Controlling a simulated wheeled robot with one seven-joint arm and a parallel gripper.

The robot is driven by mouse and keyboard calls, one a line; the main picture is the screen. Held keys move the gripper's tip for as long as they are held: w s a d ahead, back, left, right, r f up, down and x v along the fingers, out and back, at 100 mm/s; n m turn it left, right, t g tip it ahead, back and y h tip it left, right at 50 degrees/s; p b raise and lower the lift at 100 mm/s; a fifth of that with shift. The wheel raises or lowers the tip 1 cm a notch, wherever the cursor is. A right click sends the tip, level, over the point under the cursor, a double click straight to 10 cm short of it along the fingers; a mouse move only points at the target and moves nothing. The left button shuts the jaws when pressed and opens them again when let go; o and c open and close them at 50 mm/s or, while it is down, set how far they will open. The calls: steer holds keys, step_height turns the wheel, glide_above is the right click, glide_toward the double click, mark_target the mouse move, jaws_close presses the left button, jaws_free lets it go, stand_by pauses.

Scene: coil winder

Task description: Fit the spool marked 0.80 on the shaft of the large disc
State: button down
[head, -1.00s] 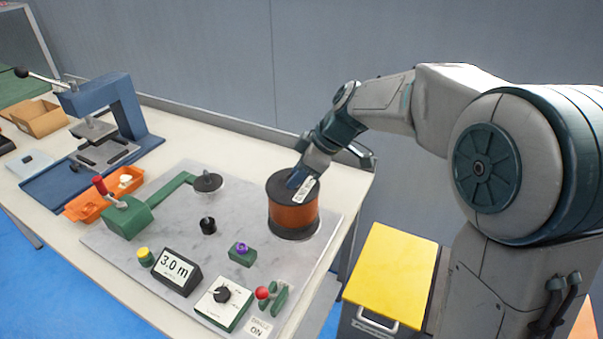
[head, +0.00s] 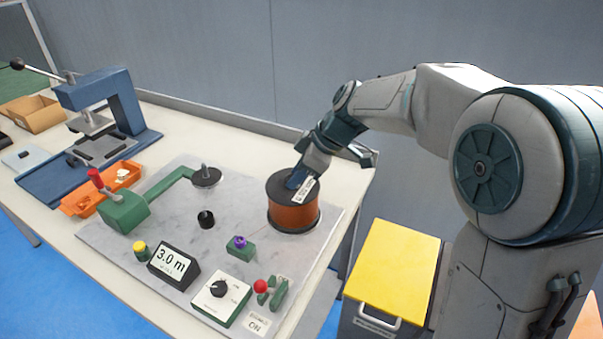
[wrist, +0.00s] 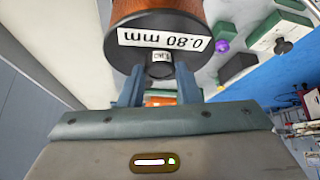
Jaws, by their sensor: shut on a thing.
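The spool marked 0.80 (head: 292,207) has copper-brown wire and dark flanges. It stands upright over the large disc (head: 291,232) at the right of the grey plate. Only a thin dark rim of the disc shows below it. The disc's shaft is hidden, and I cannot tell whether the spool rests on the disc. My gripper (head: 300,181) comes down from above, shut on the spool's top hub. In the wrist view, the fingers of my gripper (wrist: 159,78) flank the small labelled hub, and the spool's label (wrist: 163,40) reads "0.80 mm" upside down.
A smaller dark disc with a pin (head: 206,177), a black knob (head: 206,219), a display reading 3.0 m (head: 173,263) and a dial box (head: 221,300) share the plate. A blue press (head: 108,105) and orange tray (head: 105,195) stand left. A yellow-topped cabinet (head: 393,255) stands right.

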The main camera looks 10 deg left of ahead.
steer(key=c, duration=1)
jaws_free()
steer(key=shift+f, duration=0.2)
steer(key=v, duration=1.4)
steer(key=shift+s+a+r, duration=0.1)
steer(key=shift+r, duration=0.05)
